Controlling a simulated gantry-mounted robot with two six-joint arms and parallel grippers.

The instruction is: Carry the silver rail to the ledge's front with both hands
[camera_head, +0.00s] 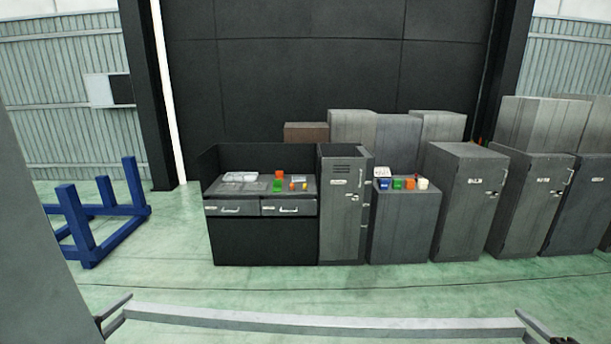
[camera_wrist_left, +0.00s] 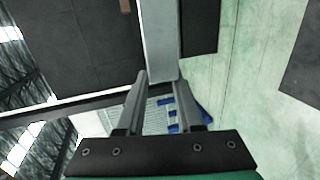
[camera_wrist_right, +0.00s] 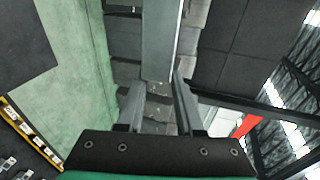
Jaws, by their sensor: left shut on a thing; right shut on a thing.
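The silver rail (camera_head: 320,324) is a long grey bar lying across the bottom of the head view, close to level. My left gripper (camera_head: 122,309) is shut on its left end, and my right gripper (camera_head: 522,319) is shut on its right end. In the left wrist view, the rail (camera_wrist_left: 162,40) runs up from between the fingers of my left gripper (camera_wrist_left: 160,85). In the right wrist view, the rail (camera_wrist_right: 160,40) does the same between the fingers of my right gripper (camera_wrist_right: 158,85). I cannot tell which surface is the ledge.
A dark workbench (camera_head: 262,240) with drawers holds small coloured things. A tall grey locker (camera_head: 342,220) and a low cabinet (camera_head: 403,235) with coloured boxes stand beside it. More grey cabinets (camera_head: 466,205) line the right. A blue frame (camera_head: 100,232) stands left. Green floor (camera_head: 300,285) is clear before them.

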